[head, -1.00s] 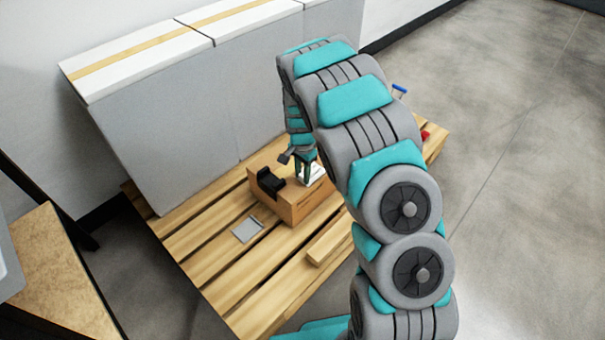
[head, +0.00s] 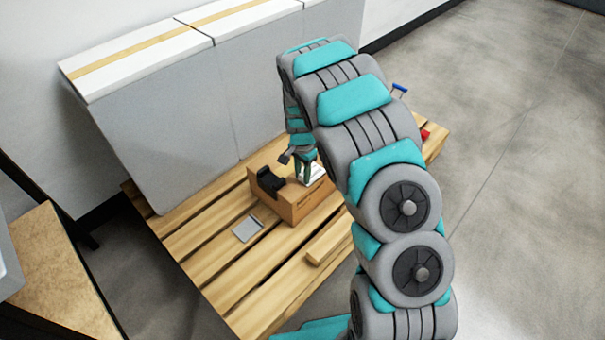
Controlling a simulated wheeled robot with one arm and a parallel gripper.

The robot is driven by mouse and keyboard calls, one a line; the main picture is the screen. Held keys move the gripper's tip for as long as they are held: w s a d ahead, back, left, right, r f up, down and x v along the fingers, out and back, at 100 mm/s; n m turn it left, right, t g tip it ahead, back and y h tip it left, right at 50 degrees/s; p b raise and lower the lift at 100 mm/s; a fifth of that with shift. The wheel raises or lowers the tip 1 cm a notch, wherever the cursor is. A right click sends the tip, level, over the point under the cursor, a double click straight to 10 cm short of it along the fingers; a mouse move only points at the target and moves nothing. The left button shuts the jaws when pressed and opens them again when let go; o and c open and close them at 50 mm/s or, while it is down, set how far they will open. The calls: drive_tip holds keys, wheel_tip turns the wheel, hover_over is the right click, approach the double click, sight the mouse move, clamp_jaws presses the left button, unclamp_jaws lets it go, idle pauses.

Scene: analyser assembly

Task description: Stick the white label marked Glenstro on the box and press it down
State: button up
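The brown cardboard box (head: 304,207) stands on the wooden pallet. A white label (head: 313,174) shows on the right part of its top, partly hidden by my gripper. Its print is too small to read. My gripper (head: 304,180) points down over the box top, with its fingertips at the label's left side. I cannot tell whether the fingers are open or shut, or whether they touch the label.
A black holder (head: 269,182) sits on the box's left part. A grey flat piece (head: 247,228) lies on the pallet (head: 205,235). A wood block (head: 329,243) lies in front of the box. Tall grey panels (head: 180,150) stand behind. Red and blue items (head: 425,134) lie at the far right.

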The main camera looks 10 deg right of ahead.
drive_tip(key=o, duration=0.5)
drive_tip(key=shift+c, duration=0.2)
drive_tip(key=shift+r+p, duration=0.6)
drive_tip(key=shift+r, duration=2.95)
drive_tip(key=shift+c, duration=0.2)
